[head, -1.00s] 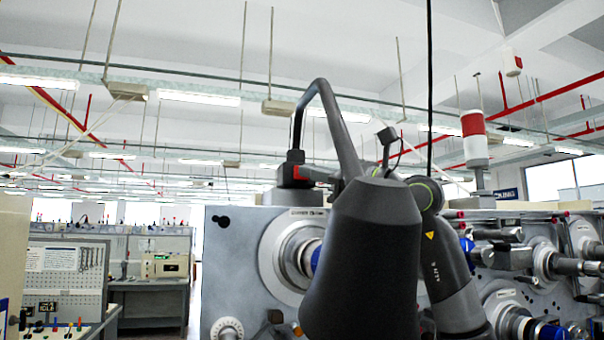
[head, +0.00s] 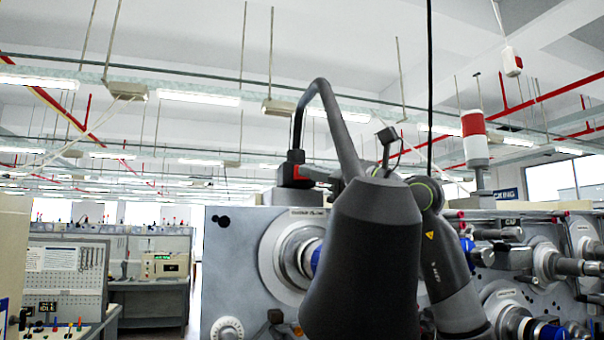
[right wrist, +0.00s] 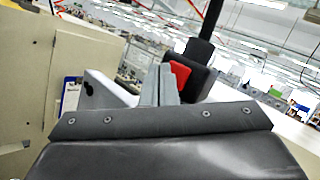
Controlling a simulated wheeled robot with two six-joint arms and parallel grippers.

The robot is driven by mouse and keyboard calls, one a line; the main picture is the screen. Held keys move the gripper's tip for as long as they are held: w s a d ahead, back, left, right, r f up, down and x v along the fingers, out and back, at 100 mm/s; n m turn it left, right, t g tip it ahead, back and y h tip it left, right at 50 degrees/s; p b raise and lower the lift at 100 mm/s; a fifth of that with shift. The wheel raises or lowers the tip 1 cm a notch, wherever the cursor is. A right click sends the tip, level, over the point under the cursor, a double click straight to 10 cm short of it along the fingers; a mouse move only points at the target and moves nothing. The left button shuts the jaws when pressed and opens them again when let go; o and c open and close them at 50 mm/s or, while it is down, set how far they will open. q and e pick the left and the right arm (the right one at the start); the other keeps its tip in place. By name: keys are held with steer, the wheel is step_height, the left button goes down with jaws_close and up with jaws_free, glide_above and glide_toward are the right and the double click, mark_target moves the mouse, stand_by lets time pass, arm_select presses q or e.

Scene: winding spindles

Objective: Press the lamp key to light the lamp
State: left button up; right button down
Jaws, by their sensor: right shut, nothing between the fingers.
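The lamp (head: 362,250) has a dark grey shade, large in the middle of the head view, on an arched neck (head: 325,100). The neck rises from a black box on top of the grey machine. The red lamp key (head: 298,172) is on that box; it also shows in the right wrist view (right wrist: 181,74). My right gripper (head: 313,174) is shut and empty, its grey fingertips (right wrist: 165,68) close to the key. I cannot tell whether they touch. The shade's mouth is hidden, so the lamp's light cannot be judged. My left gripper is out of view.
The grey machine (head: 240,260) with several spindles fills the right half behind the lamp. A red and white beacon (head: 474,140) stands at the right. A bench with a tool board (head: 65,275) is at the left. The aisle (head: 193,310) between is clear.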

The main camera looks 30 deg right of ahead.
steer(key=shift+w+d+p, duration=0.1)
steer(key=shift+w+p, duration=0.25)
steer(key=shift+w, duration=0.1)
steer(key=shift+w+d+p, duration=0.15)
steer(key=shift+w+p, duration=0.25)
stand_by(0.8)
steer(key=shift+s, duration=0.2)
steer(key=shift+s+a+b, duration=0.25)
steer(key=shift+s+b, duration=0.1)
steer(key=shift+s, duration=0.25)
steer(key=shift+s+a+f+b, duration=0.1)
steer(key=shift+s+b, duration=0.25)
steer(key=shift+s, duration=0.2)
steer(key=s, duration=0.2)
steer(key=s+a+b, duration=0.1)
steer(key=shift+s, duration=0.4)
